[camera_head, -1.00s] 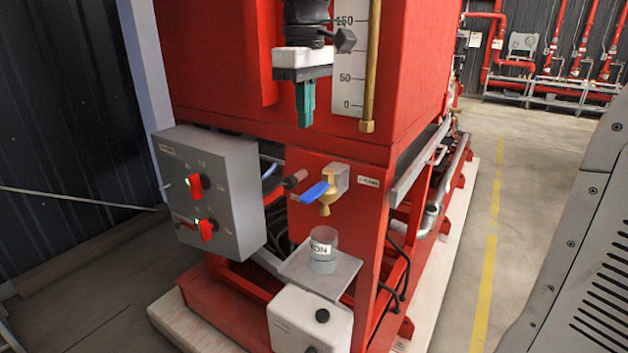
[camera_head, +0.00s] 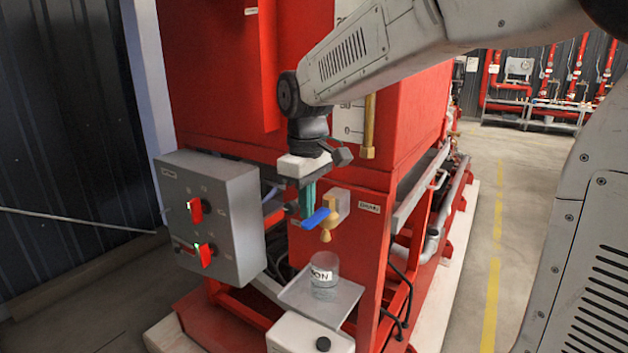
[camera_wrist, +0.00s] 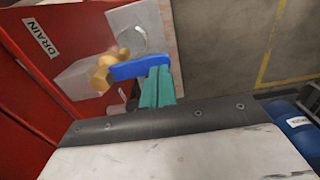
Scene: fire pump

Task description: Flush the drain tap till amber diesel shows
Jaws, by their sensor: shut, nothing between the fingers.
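The brass drain tap (camera_head: 326,228) with its blue lever (camera_head: 316,218) sits on the red frame, and its spout points down. In the wrist view, the blue lever (camera_wrist: 139,68) reaches from the brass body (camera_wrist: 103,74) to my fingertips. My gripper (camera_head: 307,208) is shut and empty, pointing down with its green fingers right by the lever's free end. In the wrist view, the green fingers (camera_wrist: 157,85) seem to touch or nearly touch the lever; I cannot tell which. A clear jar (camera_head: 324,272) with a label stands upright on the grey tray (camera_head: 296,292) below the spout. I cannot make out any amber liquid.
A grey control box (camera_head: 212,215) with two red switches is left of the tap. A white box (camera_head: 300,335) is below the tray. A brass pipe (camera_head: 368,130) hangs above right. A blue container (camera_wrist: 298,128) shows at right in the wrist view. The right aisle is open floor.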

